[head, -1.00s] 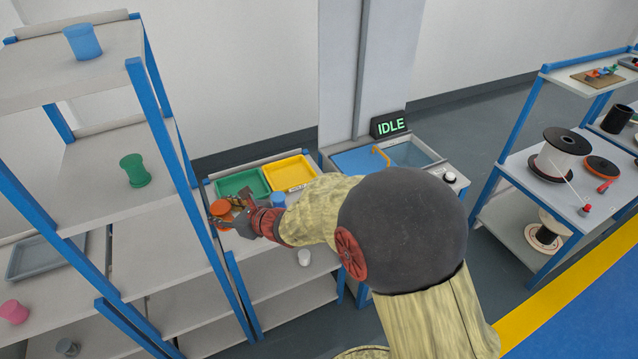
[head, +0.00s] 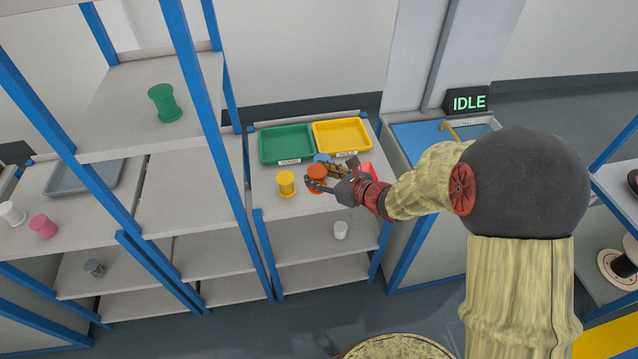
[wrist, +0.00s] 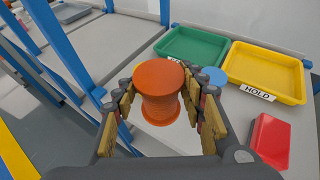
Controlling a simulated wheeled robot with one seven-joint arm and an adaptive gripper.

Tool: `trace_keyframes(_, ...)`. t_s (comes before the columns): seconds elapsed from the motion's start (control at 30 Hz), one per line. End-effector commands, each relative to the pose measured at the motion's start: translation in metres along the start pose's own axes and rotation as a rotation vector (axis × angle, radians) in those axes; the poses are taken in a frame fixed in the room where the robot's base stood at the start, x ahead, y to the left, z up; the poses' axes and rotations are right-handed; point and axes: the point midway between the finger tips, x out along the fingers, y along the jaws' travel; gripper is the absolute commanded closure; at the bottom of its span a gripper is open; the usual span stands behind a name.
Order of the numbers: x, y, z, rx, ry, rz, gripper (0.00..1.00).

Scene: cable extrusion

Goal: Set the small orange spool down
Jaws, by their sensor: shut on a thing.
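The small orange spool (head: 317,172) is upright between the fingers of my gripper (head: 322,183). In the wrist view the orange spool (wrist: 160,92) fills the space between the two padded fingers of my gripper (wrist: 163,108), which are shut on it. It is over the pale top of the shelf unit (head: 270,203), in front of the trays. I cannot tell whether its base touches the surface.
A green tray (head: 287,144) and a yellow tray (head: 342,138) marked HOLD lie behind. A yellow spool (head: 286,183) stands left of my gripper; a blue one (wrist: 214,76) and a red box (wrist: 270,141) are at the right. A blue post (head: 249,190) borders the left.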

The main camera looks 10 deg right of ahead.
Motion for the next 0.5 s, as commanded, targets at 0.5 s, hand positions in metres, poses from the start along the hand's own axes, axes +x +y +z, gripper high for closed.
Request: trace_keyframes(0.5, 0.054, -0.037, -0.041, 0.0, 0.0, -0.001, 0.87)
